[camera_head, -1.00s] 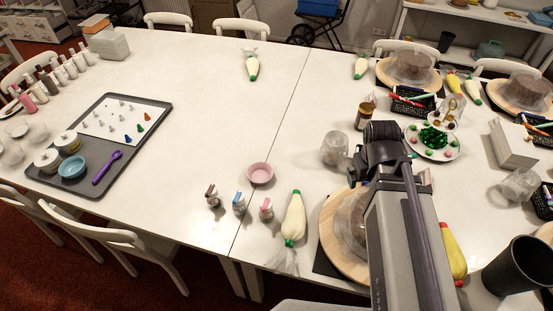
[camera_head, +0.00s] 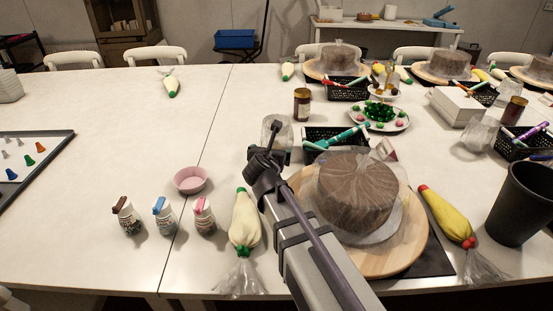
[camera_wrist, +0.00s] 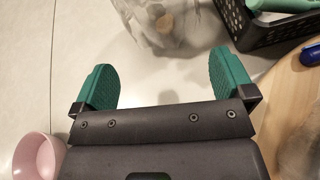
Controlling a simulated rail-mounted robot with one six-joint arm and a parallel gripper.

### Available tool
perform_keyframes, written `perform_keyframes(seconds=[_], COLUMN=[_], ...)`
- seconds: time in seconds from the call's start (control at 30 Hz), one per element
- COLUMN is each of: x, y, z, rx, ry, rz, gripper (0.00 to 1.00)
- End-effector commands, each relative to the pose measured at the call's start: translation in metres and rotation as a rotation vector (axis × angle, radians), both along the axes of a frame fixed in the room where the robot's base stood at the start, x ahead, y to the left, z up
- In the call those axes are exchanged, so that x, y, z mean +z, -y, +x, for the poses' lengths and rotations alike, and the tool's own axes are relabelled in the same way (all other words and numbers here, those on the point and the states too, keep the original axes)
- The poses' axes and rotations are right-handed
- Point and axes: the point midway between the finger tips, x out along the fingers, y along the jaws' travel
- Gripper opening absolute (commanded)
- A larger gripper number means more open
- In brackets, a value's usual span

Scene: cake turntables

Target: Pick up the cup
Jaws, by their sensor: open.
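A clear, see-through cup (camera_head: 277,131) stands on the white table just beyond my gripper, which partly covers it in the head view. In the wrist view this cup (camera_wrist: 178,28) is at the top, cut off by the frame edge, ahead of the fingers. My gripper (camera_wrist: 163,62) has two green fingers spread wide, with bare table between them; it is open and empty. The fingers are apart from the cup. In the head view the wrist hides the fingers. Another clear cup (camera_head: 480,134) and a tall black cup (camera_head: 524,205) are at the right.
A black basket (camera_head: 312,154) of pens is close right of the cup. A wrapped cake (camera_head: 355,195) on a wooden turntable (camera_head: 407,247) is right of my arm. A pink bowl (camera_head: 190,180) and a piping bag (camera_head: 245,222) are left.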

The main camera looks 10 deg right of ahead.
Motion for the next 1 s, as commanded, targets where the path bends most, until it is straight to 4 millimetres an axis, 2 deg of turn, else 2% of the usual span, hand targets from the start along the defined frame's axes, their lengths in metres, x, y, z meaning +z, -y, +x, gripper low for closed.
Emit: perform_keyframes(seconds=[0.13,0.37,0.57,0.8,1.0], x=[-0.001,-0.019,-0.021,-0.04,-0.039], y=[0.002,0.016,0.019,0.031,0.034], z=[0.007,0.045,0.052,0.089,0.093], rx=[-0.001,-0.003,-0.004,-0.005,-0.004], ry=[-0.001,-0.001,-0.002,-0.002,-0.001], rz=[0.001,0.004,0.004,0.004,0.006], gripper=[1.0,1.0,1.0,1.0,1.0])
